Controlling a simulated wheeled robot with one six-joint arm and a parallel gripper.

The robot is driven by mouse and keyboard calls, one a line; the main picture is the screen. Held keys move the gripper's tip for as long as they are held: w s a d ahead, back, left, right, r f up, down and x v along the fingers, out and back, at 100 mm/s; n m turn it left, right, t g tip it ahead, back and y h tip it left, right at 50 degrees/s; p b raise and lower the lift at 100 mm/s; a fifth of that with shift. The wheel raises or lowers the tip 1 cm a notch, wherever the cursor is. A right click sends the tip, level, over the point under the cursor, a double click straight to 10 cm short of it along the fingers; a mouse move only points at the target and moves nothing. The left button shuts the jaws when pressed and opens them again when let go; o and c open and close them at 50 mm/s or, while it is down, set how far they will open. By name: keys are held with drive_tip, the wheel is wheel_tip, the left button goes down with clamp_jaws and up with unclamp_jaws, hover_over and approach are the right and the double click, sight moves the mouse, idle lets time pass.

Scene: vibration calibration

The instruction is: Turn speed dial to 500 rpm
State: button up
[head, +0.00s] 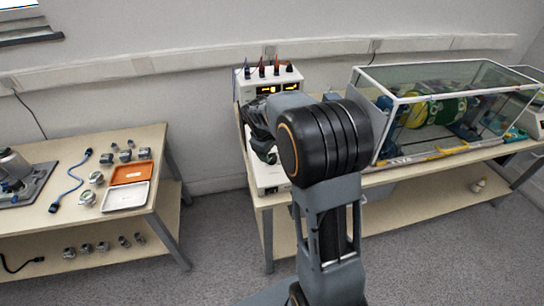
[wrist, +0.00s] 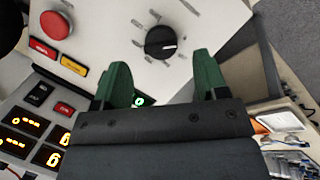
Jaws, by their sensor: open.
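The speed dial (wrist: 160,42) is a round black knob with a white pointer line, on a white panel with marks around it, in the wrist view. The line points to the right in that view; the marks are too small to read. My gripper (wrist: 162,77) is open and empty, its two green fingertips apart on the near side of the knob, not around it. In the head view my arm covers most of the white control box (head: 270,181), and the dial cannot be seen there.
A red button (wrist: 55,25) and lit displays (wrist: 25,121) lie left of the dial. In the head view, a power unit (head: 250,88) with plugged leads stands behind my arm, and a glass-covered machine (head: 440,107) stands to the right. A side table (head: 75,215) holds trays and sensors.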

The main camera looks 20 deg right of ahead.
sight(272, 157)
drive_tip(key=shift+x, duration=2.15)
drive_tip(key=c, duration=0.9)
